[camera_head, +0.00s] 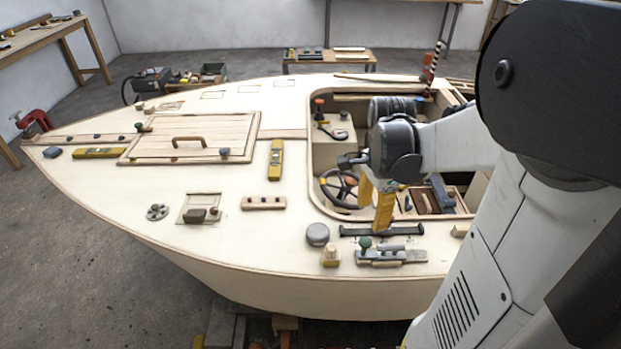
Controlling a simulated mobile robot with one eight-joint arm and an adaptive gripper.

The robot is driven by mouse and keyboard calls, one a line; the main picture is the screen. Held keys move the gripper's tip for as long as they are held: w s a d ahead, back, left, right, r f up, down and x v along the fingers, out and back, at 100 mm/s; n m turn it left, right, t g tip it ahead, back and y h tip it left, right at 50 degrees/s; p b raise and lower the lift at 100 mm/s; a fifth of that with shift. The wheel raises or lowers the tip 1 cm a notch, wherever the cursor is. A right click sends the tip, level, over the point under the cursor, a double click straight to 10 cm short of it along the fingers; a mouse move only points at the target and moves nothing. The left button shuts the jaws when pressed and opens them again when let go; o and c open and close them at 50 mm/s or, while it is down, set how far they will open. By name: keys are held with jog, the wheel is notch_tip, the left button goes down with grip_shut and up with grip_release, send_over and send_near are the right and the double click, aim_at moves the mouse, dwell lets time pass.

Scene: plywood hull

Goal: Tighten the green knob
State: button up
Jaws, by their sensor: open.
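A green knob (365,243) stands on a grey metal fitting (392,256) near the front edge of the plywood deck. A grey bar-shaped part lies on the same fitting, to the right of the knob. My gripper (377,208) has yellow fingers, is open, and points down above and slightly behind the knob, apart from it. I see nothing between the fingers. A dark flat bar (382,229) lies on the deck between my gripper and the fitting. How far the knob is screwed in cannot be told.
The cockpit opening with a steering wheel (340,187) lies behind. A yellow level (275,160) lies further left. Much of the deck's left middle is clear.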

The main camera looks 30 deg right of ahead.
aim_at(366, 241)
jog(key=n+p, duration=0.1)
jog(key=n, duration=0.4)
jog(key=n+p, duration=0.1)
jog(key=n, duration=0.5)
jog(key=n+p, duration=0.1)
jog(key=n, duration=0.5)
jog(key=shift+s+a+f, duration=0.1)
jog(key=shift+f, duration=0.25)
notch_tip(366, 241, down, 11)
jog(key=b, duration=0.4)
jog(key=shift+r+b, duration=0.1)
jog(key=shift+b, duration=0.3)
